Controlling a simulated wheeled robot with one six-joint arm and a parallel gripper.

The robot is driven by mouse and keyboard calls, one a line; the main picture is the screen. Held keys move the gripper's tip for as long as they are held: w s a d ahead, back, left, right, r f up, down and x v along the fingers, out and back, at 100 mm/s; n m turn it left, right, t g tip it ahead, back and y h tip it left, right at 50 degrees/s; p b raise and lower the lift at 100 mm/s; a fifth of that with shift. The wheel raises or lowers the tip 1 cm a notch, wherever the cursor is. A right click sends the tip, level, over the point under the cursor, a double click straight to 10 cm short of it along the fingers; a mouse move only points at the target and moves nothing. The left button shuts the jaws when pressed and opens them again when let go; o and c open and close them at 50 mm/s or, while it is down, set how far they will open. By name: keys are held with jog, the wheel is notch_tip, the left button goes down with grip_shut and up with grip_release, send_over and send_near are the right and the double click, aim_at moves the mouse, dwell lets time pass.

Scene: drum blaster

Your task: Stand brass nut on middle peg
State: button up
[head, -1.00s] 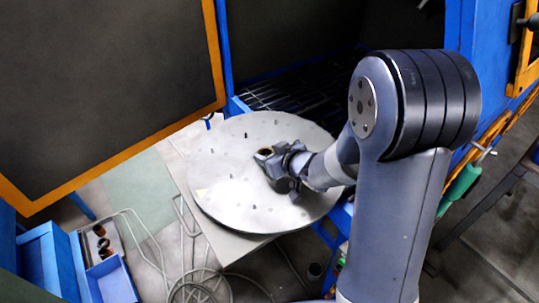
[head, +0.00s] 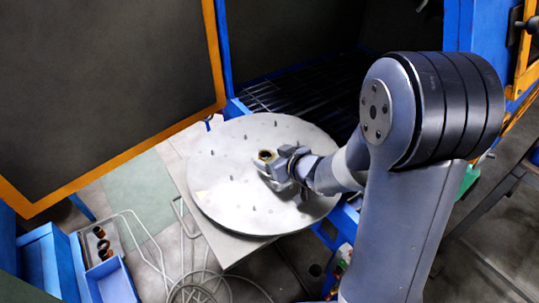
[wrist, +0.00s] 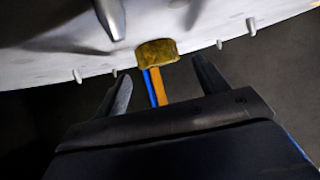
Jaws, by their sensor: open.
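The brass nut (head: 265,155) rests at the round grey disc, near its middle. In the wrist view the nut (wrist: 157,52) shows as a dull gold block against the disc, just beyond my fingertips. My gripper (head: 268,165) is open at the nut's near side. In the wrist view its two dark fingers (wrist: 162,68) stand apart, one to each side below the nut, with a gap between. A thick tapered peg (wrist: 110,18) rises beside the nut at left. Whether the nut sits around a peg is hidden.
The disc (head: 225,190) carries several small pegs spread over its face. A blue cabinet with a dark grating (head: 295,92) is behind it, and an orange-edged door (head: 110,80) stands open at left. A blue bin (head: 108,280) lies at lower left.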

jog(key=p+v, duration=0.2)
jog(key=v, duration=0.8)
jog(key=shift+a+f, duration=0.1)
jog(key=shift+c, duration=0.3)
dwell(0.7)
